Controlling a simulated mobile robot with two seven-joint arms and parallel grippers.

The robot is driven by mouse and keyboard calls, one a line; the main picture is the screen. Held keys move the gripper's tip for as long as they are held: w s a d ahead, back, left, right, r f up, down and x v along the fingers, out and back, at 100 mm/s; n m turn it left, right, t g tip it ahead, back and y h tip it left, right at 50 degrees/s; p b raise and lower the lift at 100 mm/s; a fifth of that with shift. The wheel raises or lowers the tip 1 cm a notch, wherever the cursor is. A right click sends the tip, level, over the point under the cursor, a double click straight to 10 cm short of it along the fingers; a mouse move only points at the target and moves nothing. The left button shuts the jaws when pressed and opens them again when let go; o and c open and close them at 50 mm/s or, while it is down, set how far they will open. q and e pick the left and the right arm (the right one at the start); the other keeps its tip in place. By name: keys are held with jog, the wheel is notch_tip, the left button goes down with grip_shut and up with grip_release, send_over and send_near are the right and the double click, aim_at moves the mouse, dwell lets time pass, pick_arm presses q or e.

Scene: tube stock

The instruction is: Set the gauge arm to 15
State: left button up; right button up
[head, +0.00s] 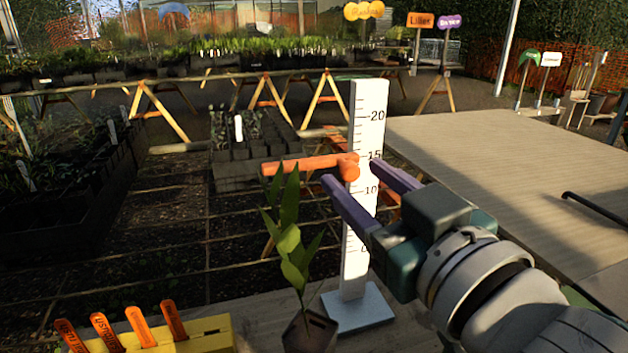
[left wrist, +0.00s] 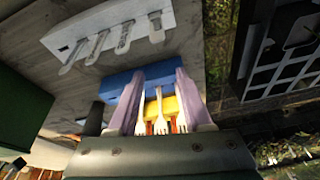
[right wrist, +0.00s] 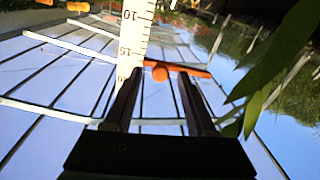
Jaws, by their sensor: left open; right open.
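The white gauge post (head: 362,230) stands upright on a pale base plate (head: 358,308), with a printed scale. The orange gauge arm (head: 310,164) sticks out level to the left, with a round knob at the post. It sits a little below the 15 mark, above 10. My right gripper (head: 351,176) is open, its purple fingers at the knob's height, one on each side. The right wrist view shows the orange arm (right wrist: 190,72) beyond the open fingertips (right wrist: 160,78); contact cannot be told. My left gripper (left wrist: 155,80) is open, seen only in the left wrist view.
A yellow block with orange labels (head: 208,336) is at the front left. A wooden table (head: 500,170) lies to the right. The left wrist view shows a blue block (left wrist: 120,82) near the left fingers.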

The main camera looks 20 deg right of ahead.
jog(key=s+d, duration=0.1)
jog(key=s, duration=0.8)
jog(key=shift+s, duration=0.25)
jog(key=shift+d, duration=0.1)
jog(key=s+d+r+m+g+h+p, duration=0.1)
jog(key=s+d+r+g+h+p, duration=0.2)
jog(key=s+g+p, duration=1.2)
notch_tip(320, 180, up, 38)
jog(key=w+y+p, duration=0.1)
jog(key=p, duration=3.7)
jog(key=shift+w+d+t, duration=0.15)
jog(key=shift+d+t, duration=0.05)
jog(key=shift+t, duration=0.1)
jog(key=shift+f, duration=0.1)
